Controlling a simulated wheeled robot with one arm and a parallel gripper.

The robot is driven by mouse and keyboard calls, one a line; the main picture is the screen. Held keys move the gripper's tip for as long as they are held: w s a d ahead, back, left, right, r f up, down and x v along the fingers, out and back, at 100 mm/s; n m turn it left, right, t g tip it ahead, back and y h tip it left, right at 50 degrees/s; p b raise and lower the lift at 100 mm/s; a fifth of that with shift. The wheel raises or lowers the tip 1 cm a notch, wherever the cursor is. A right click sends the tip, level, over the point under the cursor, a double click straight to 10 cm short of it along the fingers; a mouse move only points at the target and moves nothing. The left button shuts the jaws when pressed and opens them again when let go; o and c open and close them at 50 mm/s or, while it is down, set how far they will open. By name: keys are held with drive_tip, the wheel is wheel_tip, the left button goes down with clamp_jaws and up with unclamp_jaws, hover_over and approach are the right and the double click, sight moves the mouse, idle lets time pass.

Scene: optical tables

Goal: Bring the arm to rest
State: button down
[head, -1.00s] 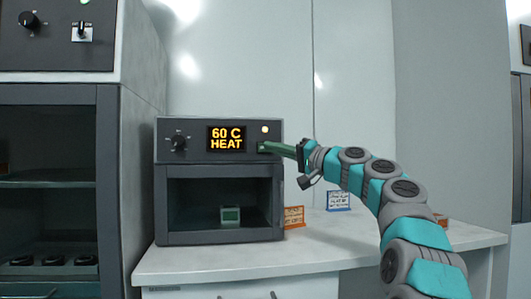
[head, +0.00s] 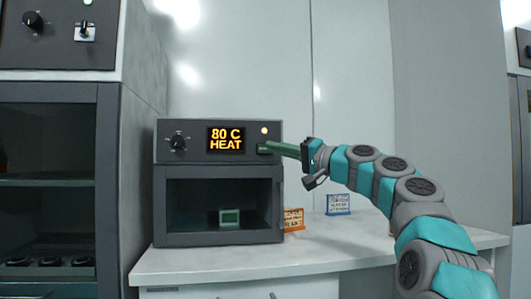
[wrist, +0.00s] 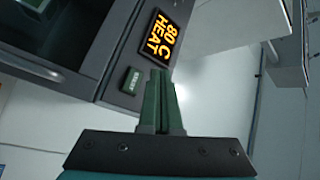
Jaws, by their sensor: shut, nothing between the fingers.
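My arm reaches in from the right in the head view, and my gripper (head: 266,149) is at the front panel of a small grey oven (head: 165,200). Its long green fingers are closed together and empty. In the wrist view the fingertips (wrist: 160,74) are right beside a small green button (wrist: 132,80) on the panel. I cannot tell whether they touch the panel. The oven's display (head: 226,139) reads 80 C HEAT, and it also shows in the wrist view (wrist: 158,38).
The oven stands on a white bench (head: 330,250), with a small green-screened device (head: 229,217) behind its window. An orange sign (head: 293,219) and a blue sign (head: 338,204) stand to its right. A tall dark cabinet (head: 108,180) is at the left.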

drive_tip(key=s+a+f+g+h, duration=0.2)
drive_tip(key=s+f, duration=0.2)
drive_tip(key=f, duration=0.4)
drive_tip(key=s+a+f+g+h, duration=0.1)
drive_tip(key=s+a+f+h, duration=0.15)
drive_tip(key=f, duration=0.45)
drive_tip(key=s+d+f+g+h, duration=0.2)
drive_tip(key=s+f, duration=0.5)
drive_tip(key=f, duration=0.2)
drive_tip(key=s+d+f+g+h, duration=0.2)
drive_tip(key=s+f+h, duration=0.1)
drive_tip(key=s+f, duration=0.5)
drive_tip(key=s+d+f+g+h, duration=0.1)
drive_tip(key=s+d+f+h, duration=0.1)
drive_tip(key=s+d+f, duration=0.4)
drive_tip(key=s+d+f+g+h, duration=0.2)
drive_tip(key=s+d+f, duration=0.5)
drive_tip(key=s, duration=0.6)
drive_tip(key=s+d+f+g+h+p, duration=0.1)
drive_tip(key=s+d+f+h, duration=0.3)
drive_tip(key=s+f, duration=0.5)
drive_tip(key=shift+s+d+f+g, duration=0.4)
drive_tip(key=shift+d+f+g, duration=0.2)
drive_tip(key=shift+d, duration=0.55)
